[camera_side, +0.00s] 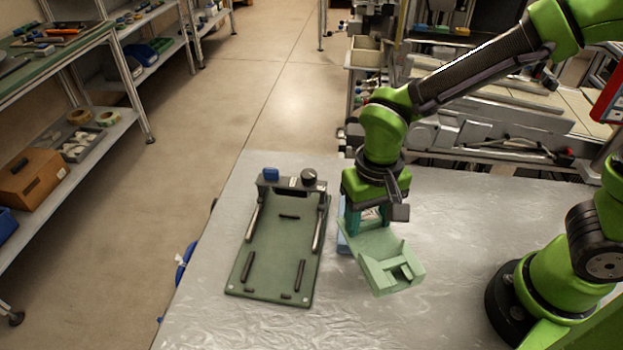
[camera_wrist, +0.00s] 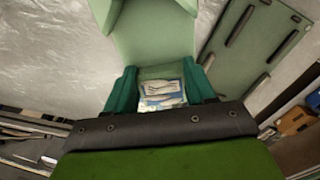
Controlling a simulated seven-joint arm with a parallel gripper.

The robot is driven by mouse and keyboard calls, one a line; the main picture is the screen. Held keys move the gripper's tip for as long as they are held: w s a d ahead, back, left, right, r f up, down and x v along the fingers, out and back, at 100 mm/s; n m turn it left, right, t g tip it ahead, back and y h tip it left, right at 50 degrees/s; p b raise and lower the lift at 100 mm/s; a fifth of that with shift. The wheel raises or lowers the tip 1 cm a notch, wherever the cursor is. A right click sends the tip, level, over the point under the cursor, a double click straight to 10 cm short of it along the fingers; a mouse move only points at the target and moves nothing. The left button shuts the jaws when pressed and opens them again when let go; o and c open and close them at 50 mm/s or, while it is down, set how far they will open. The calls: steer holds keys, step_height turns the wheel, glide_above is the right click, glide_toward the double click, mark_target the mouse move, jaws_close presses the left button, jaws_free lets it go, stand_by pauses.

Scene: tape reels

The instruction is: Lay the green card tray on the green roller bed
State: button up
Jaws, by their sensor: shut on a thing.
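The green card tray (camera_side: 392,270) is pale green, with raised walls and a notch at its near end. My gripper (camera_side: 367,222) is shut on its far end, and the tray slopes down toward the camera; I cannot tell its exact height above the table. In the wrist view the tray (camera_wrist: 155,38) extends away from between the two dark green fingers (camera_wrist: 161,90), with a printed patch between them. The green roller bed (camera_side: 272,262) lies flat to the left of the tray, apart from it. It also shows in the wrist view (camera_wrist: 245,62) at upper right.
A light blue item (camera_side: 342,240) shows partly behind the tray. The silvery table (camera_side: 480,260) is clear around them. Shelves stand left.

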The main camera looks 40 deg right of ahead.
steer(key=shift+s+a+f+m, duration=0.3)
steer(key=shift+s+f+m, duration=0.25)
steer(key=shift+m, duration=0.35)
steer(key=shift+s+f+m, duration=0.1)
steer(key=shift+f+m, duration=0.15)
steer(key=shift+m, duration=0.35)
steer(key=shift+f+m, duration=0.15)
steer(key=shift+m, duration=0.45)
steer(key=shift+w+a+m, duration=0.2)
steer(key=shift+w+m, duration=0.15)
steer(key=shift+m, duration=0.25)
glide_above(284, 235)
steer(key=shift+f, duration=2.45)
steer(key=shift+f, duration=0.15)
steer(key=o, duration=1.2)
steer(key=shift+c, duration=0.2)
